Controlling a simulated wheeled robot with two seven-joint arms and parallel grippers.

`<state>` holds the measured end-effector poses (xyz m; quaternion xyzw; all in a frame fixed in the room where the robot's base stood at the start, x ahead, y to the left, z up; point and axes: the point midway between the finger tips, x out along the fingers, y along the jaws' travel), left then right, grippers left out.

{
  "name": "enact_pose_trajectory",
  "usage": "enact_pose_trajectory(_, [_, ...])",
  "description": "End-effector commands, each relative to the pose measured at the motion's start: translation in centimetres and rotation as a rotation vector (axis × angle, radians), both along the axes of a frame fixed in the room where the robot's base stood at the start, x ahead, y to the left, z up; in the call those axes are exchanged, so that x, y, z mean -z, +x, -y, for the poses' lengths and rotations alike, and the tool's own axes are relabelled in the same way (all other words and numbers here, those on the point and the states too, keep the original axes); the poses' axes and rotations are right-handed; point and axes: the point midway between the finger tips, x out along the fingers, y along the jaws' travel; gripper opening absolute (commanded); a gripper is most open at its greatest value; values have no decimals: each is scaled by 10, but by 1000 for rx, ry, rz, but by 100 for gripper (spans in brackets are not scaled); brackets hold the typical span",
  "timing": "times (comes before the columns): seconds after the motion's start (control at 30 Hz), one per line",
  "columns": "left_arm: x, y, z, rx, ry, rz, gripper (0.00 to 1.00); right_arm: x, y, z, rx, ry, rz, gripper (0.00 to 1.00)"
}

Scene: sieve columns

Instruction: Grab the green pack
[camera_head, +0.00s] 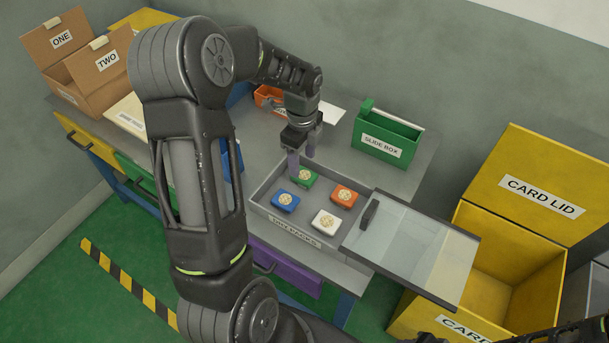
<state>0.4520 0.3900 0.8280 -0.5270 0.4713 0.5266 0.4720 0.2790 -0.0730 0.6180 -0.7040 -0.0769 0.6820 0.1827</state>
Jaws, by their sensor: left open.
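The green pack (304,179) lies at the back of a grey tray (262,204), with a pale round mark on its top. My left gripper (302,156) is open, pointing down just above the green pack, with its two purple-grey fingers apart. The fingers overlap the pack's back edge in the picture; I cannot tell whether they touch it. A blue pack (285,201), an orange pack (344,196) and a white pack (325,221) lie in the same tray. My right gripper is not clearly visible.
A clear sliding lid (420,250) juts from the tray's right side. A green slide box (387,138) stands behind it. A yellow card box (500,265) is at right. Cardboard boxes (85,60) stand at left. My left arm hides part of the bench.

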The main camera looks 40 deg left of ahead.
Motion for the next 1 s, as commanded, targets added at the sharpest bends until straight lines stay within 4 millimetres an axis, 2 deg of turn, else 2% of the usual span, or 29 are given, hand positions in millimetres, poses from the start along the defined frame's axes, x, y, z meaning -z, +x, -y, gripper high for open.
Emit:
enact_pose_trajectory(0.2, [32, -2, 1, -1, 0, -4, 56, -8, 0, 0, 0, 0, 0, 36])
enact_pose_trajectory(0.33, [43, -2, 1, -1, 0, -2, 56, -9, 0, 0, 0, 0, -1, 36])
enact_pose_trajectory(0.93, [44, -1, 1, -1, 0, -1, 56, -8, 0, 0, 0, 0, -1, 36])
enact_pose_trajectory(1.0, [44, -1, 1, -1, 0, -1, 51, -8, 0, 0, 0, 0, -1, 36])
